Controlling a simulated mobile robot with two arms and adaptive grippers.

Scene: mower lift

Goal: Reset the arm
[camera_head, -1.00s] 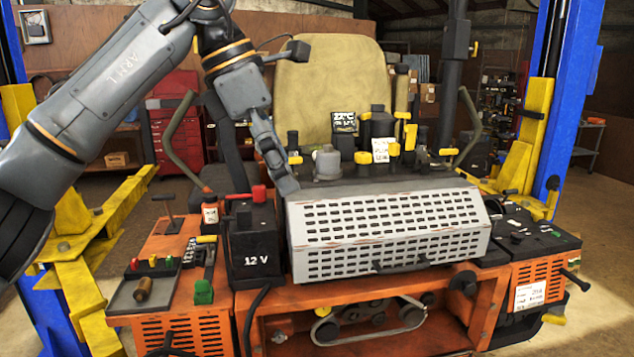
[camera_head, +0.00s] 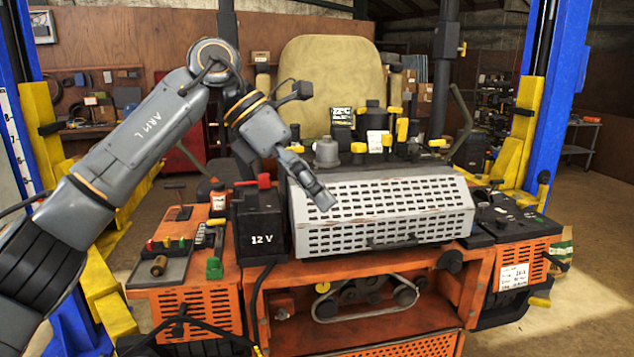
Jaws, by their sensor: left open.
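My left arm comes in from the left, bends at a high elbow and points down to the right. Its left gripper (camera_head: 320,196) is over the upper left part of the white perforated cover (camera_head: 390,215) on the orange mower. The gripper is open, with nothing seen in it; its fingers look close to the cover, and I cannot tell if they touch it. My right gripper is out of the picture.
A black 12 V battery (camera_head: 259,228) stands left of the cover. A tool tray (camera_head: 160,262) sits at the left. Behind are the tan seat (camera_head: 330,80) and several yellow-capped parts. Blue lift posts (camera_head: 555,90) flank the mower. Floor at right is clear.

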